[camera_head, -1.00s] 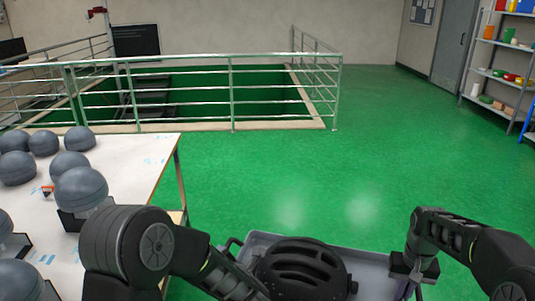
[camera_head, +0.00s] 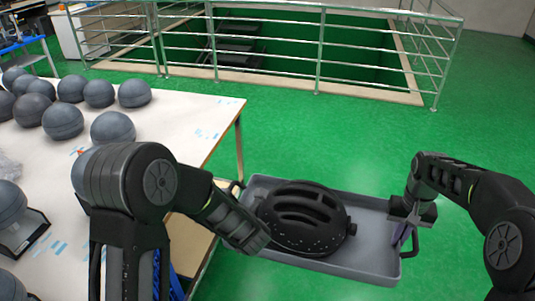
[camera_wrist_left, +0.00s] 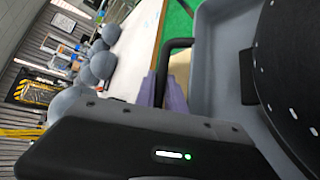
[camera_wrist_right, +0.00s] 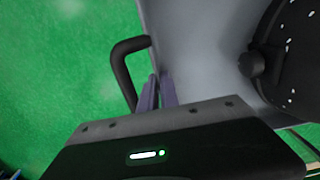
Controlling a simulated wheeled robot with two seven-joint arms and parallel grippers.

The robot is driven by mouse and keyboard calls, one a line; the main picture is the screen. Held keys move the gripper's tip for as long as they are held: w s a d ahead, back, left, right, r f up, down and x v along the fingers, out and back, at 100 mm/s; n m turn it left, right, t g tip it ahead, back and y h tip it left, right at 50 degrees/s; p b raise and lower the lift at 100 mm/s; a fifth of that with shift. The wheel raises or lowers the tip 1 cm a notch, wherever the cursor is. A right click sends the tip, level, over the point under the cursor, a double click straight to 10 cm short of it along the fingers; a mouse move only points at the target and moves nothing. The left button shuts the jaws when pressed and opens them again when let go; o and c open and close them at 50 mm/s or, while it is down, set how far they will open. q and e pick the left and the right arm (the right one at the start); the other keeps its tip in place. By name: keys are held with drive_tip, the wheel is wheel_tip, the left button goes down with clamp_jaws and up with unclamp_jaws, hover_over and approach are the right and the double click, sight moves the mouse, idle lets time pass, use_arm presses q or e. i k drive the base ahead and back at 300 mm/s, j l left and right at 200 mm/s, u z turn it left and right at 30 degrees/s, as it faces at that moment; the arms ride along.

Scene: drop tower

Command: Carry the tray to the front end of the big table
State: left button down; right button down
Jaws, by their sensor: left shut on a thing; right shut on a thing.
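The grey tray (camera_head: 375,258) is held in front of me above the green floor, with a black helmet-like object (camera_head: 305,222) lying in it. My right gripper (camera_head: 403,230) is shut on the tray's right end, near its black handle; the purple fingers also show in the right wrist view (camera_wrist_right: 158,92). My left gripper (camera_wrist_left: 167,92) is shut at the tray's other end by the black handle; in the head view my own arm hides it. The big table (camera_head: 200,135) is white-topped and stands to the left, close to the tray's left end.
Several grey balls (camera_head: 62,120) stand on the table, some on dark bases. A metal railing (camera_head: 320,50) surrounds a floor opening beyond. Green floor (camera_head: 480,130) is clear to the right and ahead of the tray.

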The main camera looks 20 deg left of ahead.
sight(187, 126)
drive_tip(key=i, duration=0.85)
drive_tip(key=i+u, duration=0.1)
drive_tip(key=i, duration=0.8)
drive_tip(key=i+l+u, duration=0.1)
drive_tip(key=i, duration=0.75)
drive_tip(key=i+u, duration=0.25)
drive_tip(key=i, duration=0.3)
drive_tip(key=i+l+u, duration=0.1)
drive_tip(key=i+u, duration=0.2)
drive_tip(key=i, duration=0.2)
drive_tip(key=u, duration=2.3)
